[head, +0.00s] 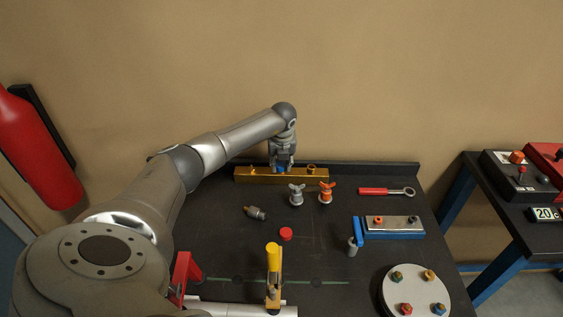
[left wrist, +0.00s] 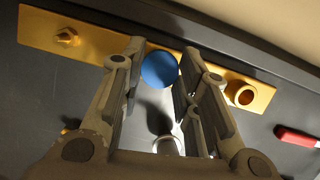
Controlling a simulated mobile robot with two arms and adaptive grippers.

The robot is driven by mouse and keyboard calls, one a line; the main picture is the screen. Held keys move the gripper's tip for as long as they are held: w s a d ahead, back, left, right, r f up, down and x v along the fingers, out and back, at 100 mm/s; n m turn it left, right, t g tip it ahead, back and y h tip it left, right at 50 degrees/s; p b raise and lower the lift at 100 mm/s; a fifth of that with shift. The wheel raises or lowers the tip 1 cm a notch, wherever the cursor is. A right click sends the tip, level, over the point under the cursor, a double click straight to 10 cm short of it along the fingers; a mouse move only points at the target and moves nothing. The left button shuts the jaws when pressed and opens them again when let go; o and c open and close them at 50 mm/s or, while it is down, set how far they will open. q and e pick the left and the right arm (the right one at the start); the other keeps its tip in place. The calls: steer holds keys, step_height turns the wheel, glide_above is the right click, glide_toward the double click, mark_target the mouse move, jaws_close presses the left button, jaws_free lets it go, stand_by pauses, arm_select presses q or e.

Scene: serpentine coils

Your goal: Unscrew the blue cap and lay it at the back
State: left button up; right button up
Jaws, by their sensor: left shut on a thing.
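The round blue cap (left wrist: 159,69) is between the two fingers of my left gripper (left wrist: 160,75) in the left wrist view. The gripper is shut on it. In the head view my left gripper (head: 283,163) points down at the brass block (head: 252,175) at the back of the bench, and a bit of blue cap shows under it. The brass block (left wrist: 105,44) has an open round port right of the gripper and a small fitting on its left. Whether the cap is still seated on the block is hidden. My right gripper is out of view.
In front of the block stand a grey wing valve (head: 296,196) and an orange one (head: 326,192). A red cap (head: 286,233), a brass-grey fitting (head: 255,212) and a red-handled wrench (head: 385,191) lie on the dark bench. A round flange (head: 414,292) sits front right. A raised edge runs along the back.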

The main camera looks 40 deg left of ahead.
mark_target(280, 165)
arm_select(q)
steer(key=shift+s+a+r, duration=0.1)
steer(key=shift+a+r, duration=0.2)
steer(key=shift+a, duration=0.05)
steer(key=shift+r+p, duration=0.4)
steer(key=shift+p, duration=0.1)
steer(key=shift+s+r, duration=0.15)
steer(key=shift+r, duration=0.1)
steer(key=shift+d+r+p, duration=0.1)
steer(key=shift+r+p, duration=0.25)
steer(key=shift+p, duration=0.05)
steer(key=shift+d+r, duration=0.1)
steer(key=shift+r, duration=0.1)
steer(key=shift+r+p, duration=0.7)
steer(key=shift+r, duration=0.1)
steer(key=shift+r+p, duration=0.75)
steer(key=shift+r, duration=0.45)
steer(key=shift+w+d, duration=0.15)
steer(key=shift+w, duration=0.05)
